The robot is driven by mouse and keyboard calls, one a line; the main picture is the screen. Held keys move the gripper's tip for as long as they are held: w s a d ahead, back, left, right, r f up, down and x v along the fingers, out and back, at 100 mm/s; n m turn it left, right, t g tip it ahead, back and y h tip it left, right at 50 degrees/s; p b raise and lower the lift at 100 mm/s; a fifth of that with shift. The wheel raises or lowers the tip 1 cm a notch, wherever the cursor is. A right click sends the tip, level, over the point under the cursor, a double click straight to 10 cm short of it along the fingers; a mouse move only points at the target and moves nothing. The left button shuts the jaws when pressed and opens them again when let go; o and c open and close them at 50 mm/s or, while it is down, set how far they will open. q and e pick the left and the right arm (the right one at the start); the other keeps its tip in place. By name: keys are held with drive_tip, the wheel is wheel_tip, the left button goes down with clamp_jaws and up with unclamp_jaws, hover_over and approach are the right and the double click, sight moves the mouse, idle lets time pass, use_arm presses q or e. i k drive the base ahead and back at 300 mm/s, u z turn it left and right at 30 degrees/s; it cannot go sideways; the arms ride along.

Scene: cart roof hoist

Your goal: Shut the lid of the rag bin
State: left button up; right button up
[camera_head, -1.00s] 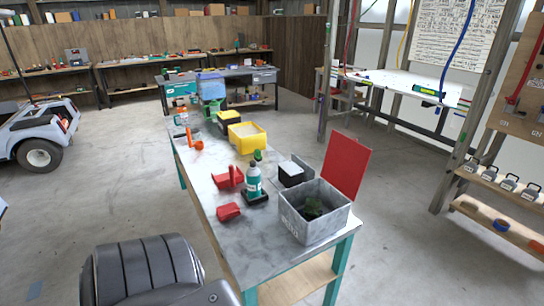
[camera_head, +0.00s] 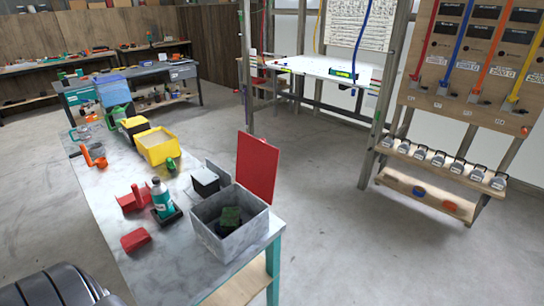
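The rag bin (camera_head: 227,235) is an open grey box on the near right corner of the workbench, with a dark green cloth-like lump (camera_head: 231,217) inside. Its red lid (camera_head: 257,168) stands upright at the bin's back right side, so the bin is open. Neither of my grippers shows in the head view.
The workbench (camera_head: 110,204) also carries a teal bottle (camera_head: 161,198), red pieces (camera_head: 135,240), a black-and-white box (camera_head: 205,181) and a yellow bin (camera_head: 156,146). A black seat (camera_head: 55,288) stands at the lower left. Floor right of the bench (camera_head: 350,240) is clear.

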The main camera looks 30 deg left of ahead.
sight(257, 161)
drive_tip(key=i, duration=2.8)
drive_tip(key=u, duration=3.7)
drive_tip(key=k, duration=0.5)
drive_tip(key=u, duration=1.05)
drive_tip(key=i, duration=0.3)
drive_tip(key=z, duration=0.3)
